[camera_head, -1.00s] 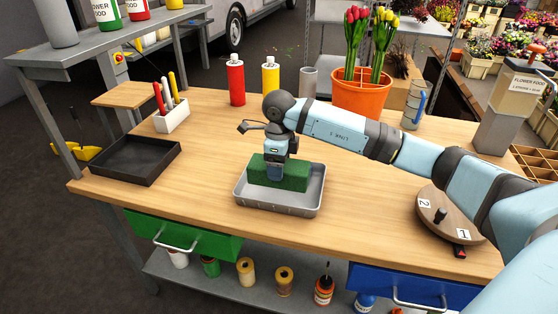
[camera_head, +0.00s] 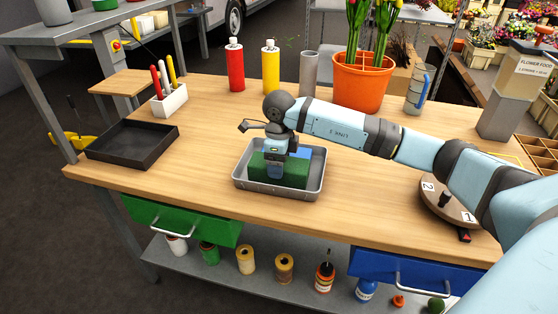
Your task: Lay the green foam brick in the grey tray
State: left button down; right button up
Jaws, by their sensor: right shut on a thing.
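The green foam brick (camera_head: 293,174) is inside the outline of the grey tray (camera_head: 279,193), near its middle, roughly level. Its lower part is behind the tray's front wall, so I cannot tell whether it touches the tray floor. My right gripper (camera_head: 275,171) points straight down and is shut on the brick near its middle. A small blue patch (camera_head: 304,152) shows just behind the brick, in the tray's back right part. My left gripper is not in view.
A black tray (camera_head: 133,146) lies on the left of the wooden table. A white holder (camera_head: 169,101) with several coloured tools, red (camera_head: 236,70) and yellow (camera_head: 270,69) bottles and an orange pot (camera_head: 361,85) stand behind. A round turntable (camera_head: 447,206) is at the right.

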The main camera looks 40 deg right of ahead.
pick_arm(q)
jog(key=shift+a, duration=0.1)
pick_arm(e)
jog(key=o, duration=0.9)
jog(key=shift+r, duration=0.1)
pick_arm(q)
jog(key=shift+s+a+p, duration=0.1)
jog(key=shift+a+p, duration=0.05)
jog(key=shift+p, duration=0.8)
pick_arm(e)
notch_tip(320, 180, up, 14)
jog(key=shift+f, duration=0.2)
